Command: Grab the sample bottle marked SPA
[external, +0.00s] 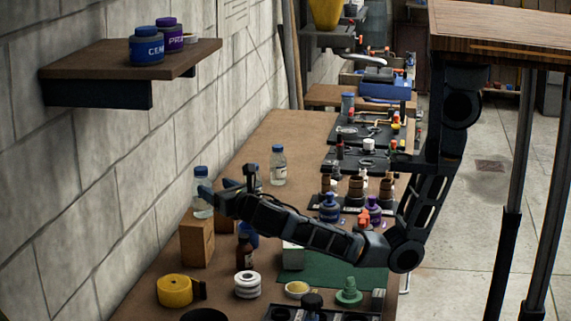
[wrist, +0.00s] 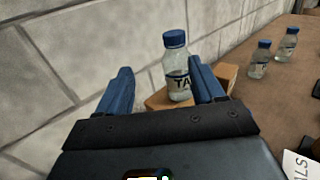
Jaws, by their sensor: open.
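A clear bottle with a blue cap (external: 201,176) stands upright on a wooden block by the wall. My gripper (wrist: 160,68) is open with blue fingers. The bottle is ahead of it, nearer the right finger, and nothing is held. Two similar bottles stand on the bench at right, a nearer one (wrist: 260,60) and a farther one (wrist: 287,44); their labels are too small to read surely. One bottle (external: 278,165) shows clearly in the external view. I cannot make out SPA.
The wooden block (external: 197,240) stands near the block wall. A brown bottle (external: 244,255), yellow roll (external: 174,290) and white rings (external: 247,285) are close in front. A shelf (external: 200,56) with two jars overhangs the wall side.

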